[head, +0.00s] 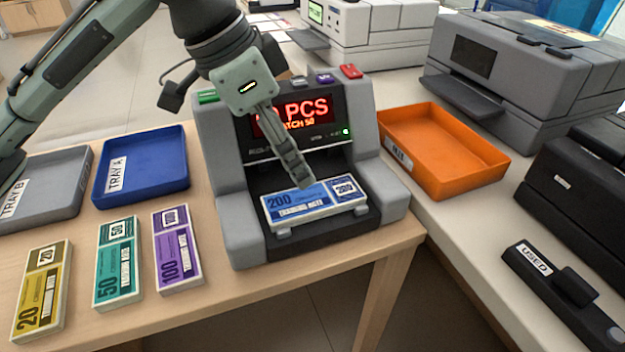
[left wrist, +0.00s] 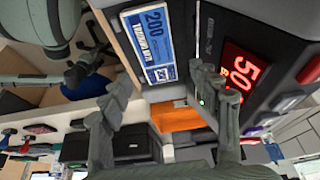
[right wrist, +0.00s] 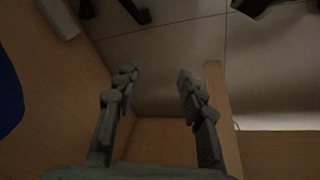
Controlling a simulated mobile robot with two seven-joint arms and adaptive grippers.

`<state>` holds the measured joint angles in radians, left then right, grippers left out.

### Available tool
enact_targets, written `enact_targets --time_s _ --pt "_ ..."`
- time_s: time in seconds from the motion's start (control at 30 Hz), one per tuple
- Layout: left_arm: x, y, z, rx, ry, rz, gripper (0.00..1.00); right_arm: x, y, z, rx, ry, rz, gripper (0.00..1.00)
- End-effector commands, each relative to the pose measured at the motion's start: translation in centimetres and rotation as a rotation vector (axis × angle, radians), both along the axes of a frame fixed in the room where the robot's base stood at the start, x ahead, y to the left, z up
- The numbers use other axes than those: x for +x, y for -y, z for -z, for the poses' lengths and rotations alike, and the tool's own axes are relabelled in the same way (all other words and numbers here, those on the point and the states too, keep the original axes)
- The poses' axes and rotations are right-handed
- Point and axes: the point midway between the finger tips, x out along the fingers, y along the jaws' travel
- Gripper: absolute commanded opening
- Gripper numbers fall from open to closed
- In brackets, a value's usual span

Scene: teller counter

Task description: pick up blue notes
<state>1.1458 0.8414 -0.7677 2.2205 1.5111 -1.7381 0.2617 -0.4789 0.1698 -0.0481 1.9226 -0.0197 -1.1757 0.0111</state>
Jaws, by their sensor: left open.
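The blue notes (head: 312,203), a bundle marked 200, lie on the front ledge of the grey counting machine (head: 240,222). The bundle also shows in the left wrist view (left wrist: 148,40). My left gripper (head: 300,180) is above the bundle in the head view, its fingers pointing down in front of the machine's display. In the left wrist view its two fingers (left wrist: 160,95) are apart with nothing between them. My right gripper (right wrist: 158,80) is open and empty in the right wrist view, near wooden panels and the floor; it is out of the head view.
Yellow (head: 42,290), green (head: 118,262) and purple (head: 177,248) bundles lie left of the machine. Blue Tray A (head: 183,178) and grey Tray B (head: 75,165) stand behind them, looking empty. An orange tray (head: 455,190) and a grey printer (head: 520,65) stand right.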

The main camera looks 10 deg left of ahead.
Motion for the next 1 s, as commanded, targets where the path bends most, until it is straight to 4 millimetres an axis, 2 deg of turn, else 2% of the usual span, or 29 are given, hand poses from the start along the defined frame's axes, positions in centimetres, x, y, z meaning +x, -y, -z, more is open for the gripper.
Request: enact_targets --time_s 0.2,0.5,0.63,0.83,1.0 --pt "0.3 0.7 2.4 0.001 -0.004 0.002 0.62 -1.0 0.3 -0.1 -0.008 -0.018 0.004 0.4" --pt "0.7 1.8 6.5 -0.001 -0.003 0.001 0.62 -0.3 0.4 -1.8 -0.018 0.003 0.001 0.4" --pt "0.9 2.0 7.1 0.001 -0.001 0.001 0.62 -0.2 0.4 -2.5 -0.022 0.007 -0.001 0.4" --pt "1.0 2.1 7.1 0.0 0.0 0.001 0.62 -0.7 0.6 -2.4 -0.025 -0.002 -0.002 0.4" --pt "0.9 2.1 7.1 0.0 0.0 0.001 0.42 -0.9 0.6 -2.1 -0.024 -0.007 -0.002 0.4"
